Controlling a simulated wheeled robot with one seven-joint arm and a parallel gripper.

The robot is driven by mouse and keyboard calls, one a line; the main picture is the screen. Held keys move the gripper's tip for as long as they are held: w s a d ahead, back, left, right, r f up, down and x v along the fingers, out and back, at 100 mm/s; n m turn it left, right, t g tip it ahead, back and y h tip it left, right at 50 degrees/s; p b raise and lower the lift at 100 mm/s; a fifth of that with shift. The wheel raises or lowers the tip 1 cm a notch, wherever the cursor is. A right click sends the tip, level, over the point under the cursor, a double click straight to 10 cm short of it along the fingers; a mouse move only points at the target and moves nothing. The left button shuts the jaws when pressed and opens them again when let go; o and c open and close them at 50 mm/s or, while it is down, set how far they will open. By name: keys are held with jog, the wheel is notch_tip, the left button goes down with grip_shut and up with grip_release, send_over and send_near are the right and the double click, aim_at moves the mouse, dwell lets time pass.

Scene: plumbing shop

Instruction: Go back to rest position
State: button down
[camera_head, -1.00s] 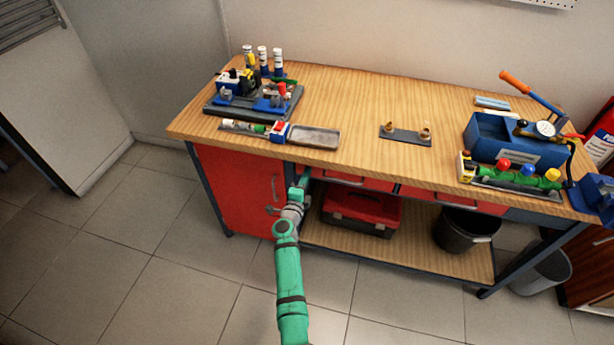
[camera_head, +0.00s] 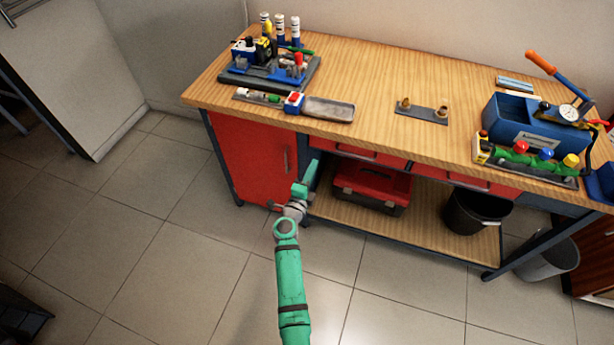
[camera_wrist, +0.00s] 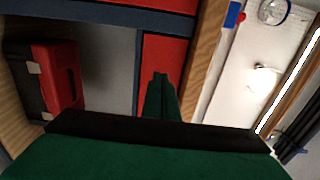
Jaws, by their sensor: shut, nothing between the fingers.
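My green arm reaches forward in the head view, with my gripper (camera_head: 313,170) in front of the workbench, below its top edge and beside the red cabinet door (camera_head: 256,165). In the wrist view my gripper (camera_wrist: 160,78) has its green fingers together with nothing between them. The bench's red drawer front and wooden top edge lie beyond the fingers there. My gripper holds nothing and appears clear of the bench.
The workbench (camera_head: 375,80) carries a tool stand, trays, a blue pump box (camera_head: 520,125) and valves. A red toolbox (camera_head: 370,185) and black bucket (camera_head: 475,212) sit on its lower shelf. The tiled floor at left is mostly free.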

jog(key=v, duration=0.4)
jog(key=shift+w+a, duration=0.15)
jog(key=shift+a, duration=0.15)
jog(key=s+n+t+y, duration=0.3)
jog(key=s+n, duration=0.9)
jog(key=s, duration=1.6)
jog(key=s+a+r+n+g+y, duration=0.2)
jog(key=s+r+n, duration=0.2)
jog(key=s, duration=0.7)
jog(key=s+a+r+n+g+y, duration=0.2)
jog(key=s+r+n, duration=0.3)
jog(key=s, duration=0.6)
jog(key=shift+s+n, duration=0.15)
jog(key=shift+n, duration=0.65)
jog(key=shift+a+r, duration=0.1)
